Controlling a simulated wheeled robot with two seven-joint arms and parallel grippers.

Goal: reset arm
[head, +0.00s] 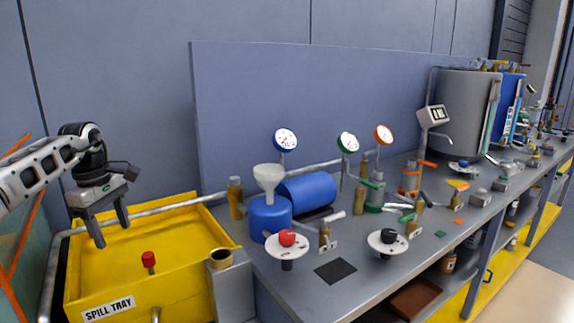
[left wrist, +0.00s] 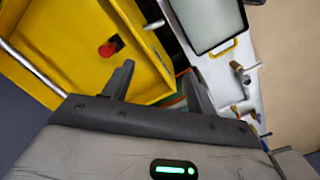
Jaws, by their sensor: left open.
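My left gripper (head: 112,228) is at the left of the head view, above the yellow spill tray (head: 100,262). Its jaws are open and empty, pointing down. In the left wrist view the two fingers (left wrist: 158,88) are apart with nothing between them. The tray (left wrist: 60,50) and a red knob (left wrist: 107,50) show ahead of the fingers there. The red knob (head: 148,260) also shows at the tray in the head view. My right gripper is in neither view.
Right of the tray stands a grey bench (head: 310,290) with a blue funnel container (head: 270,218), a blue cylinder (head: 309,188), gauges (head: 285,139), a red knob on a white disc (head: 287,239) and several valves. A large grey tank (head: 465,110) stands farther back. A blue-grey panel (head: 300,100) rises behind.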

